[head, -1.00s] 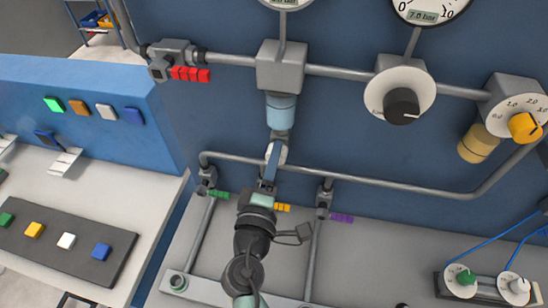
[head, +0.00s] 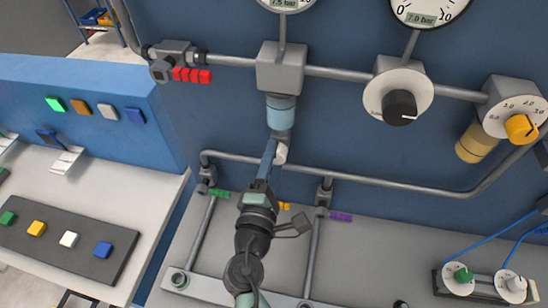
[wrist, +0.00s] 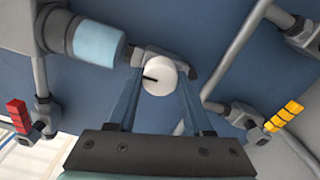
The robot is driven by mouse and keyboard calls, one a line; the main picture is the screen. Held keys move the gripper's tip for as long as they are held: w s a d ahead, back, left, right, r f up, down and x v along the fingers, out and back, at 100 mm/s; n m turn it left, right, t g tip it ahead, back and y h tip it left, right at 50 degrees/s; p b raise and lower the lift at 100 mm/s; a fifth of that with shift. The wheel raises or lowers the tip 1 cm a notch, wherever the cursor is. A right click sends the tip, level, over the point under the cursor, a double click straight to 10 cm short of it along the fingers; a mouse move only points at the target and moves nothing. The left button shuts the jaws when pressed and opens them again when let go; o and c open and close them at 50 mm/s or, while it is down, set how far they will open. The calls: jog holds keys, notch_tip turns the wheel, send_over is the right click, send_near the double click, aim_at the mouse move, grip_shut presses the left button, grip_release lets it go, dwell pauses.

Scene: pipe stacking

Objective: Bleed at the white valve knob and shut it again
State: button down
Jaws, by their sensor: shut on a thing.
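The white valve knob (wrist: 158,78) sits below the filter's light blue bowl (wrist: 98,45) and has a dark line on its face pointing left in the wrist view. In the head view the knob (head: 281,154) is partly hidden by my gripper (head: 274,153). In the wrist view my gripper (wrist: 160,80) has one finger on each side of the knob and is shut on it. The bowl hangs under a grey block (head: 280,68) on the upper pipe.
A grey pipe (head: 400,183) runs close below the knob, with green, yellow and purple handles under it. A red handle (head: 192,75) is at upper left. A black knob (head: 399,107) and a yellow knob (head: 521,128) are to the right. One gauge (head: 283,3) reads 7.5 bar, another (head: 428,12) 7.0 bar.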

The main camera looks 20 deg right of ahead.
jog(key=shift+c, duration=1.5)
grip_release()
jog(key=b+v, duration=0.4)
jog(key=v, duration=0.9)
